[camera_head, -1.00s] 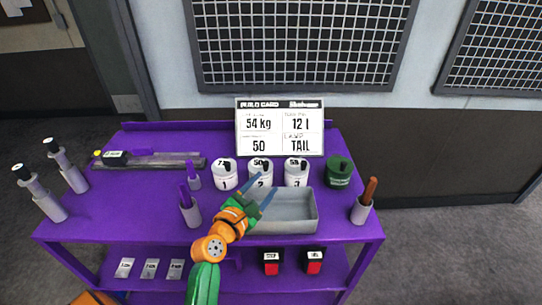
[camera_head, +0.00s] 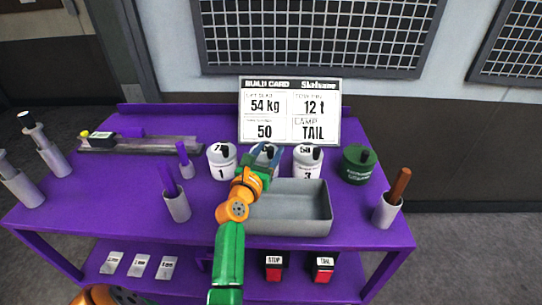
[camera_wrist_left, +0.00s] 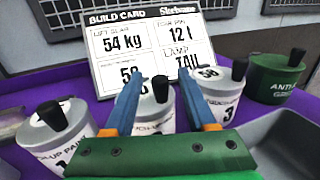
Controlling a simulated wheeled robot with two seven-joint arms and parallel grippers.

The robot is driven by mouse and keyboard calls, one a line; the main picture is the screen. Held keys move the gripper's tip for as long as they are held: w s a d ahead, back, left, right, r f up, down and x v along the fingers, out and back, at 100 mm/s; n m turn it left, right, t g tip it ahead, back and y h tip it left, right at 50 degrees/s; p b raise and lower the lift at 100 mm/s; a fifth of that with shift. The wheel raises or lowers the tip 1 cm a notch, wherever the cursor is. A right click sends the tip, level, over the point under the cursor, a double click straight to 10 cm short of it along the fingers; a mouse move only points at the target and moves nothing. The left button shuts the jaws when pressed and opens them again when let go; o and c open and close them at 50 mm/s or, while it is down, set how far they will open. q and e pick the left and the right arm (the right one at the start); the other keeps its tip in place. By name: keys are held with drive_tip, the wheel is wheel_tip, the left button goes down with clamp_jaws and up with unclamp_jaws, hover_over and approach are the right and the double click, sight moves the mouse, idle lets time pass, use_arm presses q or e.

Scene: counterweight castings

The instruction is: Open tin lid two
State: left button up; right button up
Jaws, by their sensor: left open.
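Tin two (camera_head: 264,148) is a white tin with a black lid knob, standing in the middle of the row on the purple bench. It also shows in the left wrist view (camera_wrist_left: 154,122), partly hidden behind my gripper. Its lid is on. My left gripper (camera_head: 267,153) is open, with its two blue fingers spread on either side of the lid knob. In the left wrist view the black knob (camera_wrist_left: 161,88) shows between the fingers. I cannot tell whether the fingers touch it. My right gripper is not in view.
Tin one (camera_head: 221,165) and tin three (camera_head: 307,162) stand close on either side. A green tin (camera_head: 357,165) is further right. A grey tray (camera_head: 290,226) lies in front. The build card (camera_head: 290,110) stands behind. Cups with handles stand left and right.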

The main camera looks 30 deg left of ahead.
use_arm(q)
drive_tip(key=shift+w+a+r, duration=0.1)
drive_tip(key=shift+w+a, duration=0.05)
drive_tip(key=shift+w, duration=0.5)
clamp_jaws()
idle(1.0)
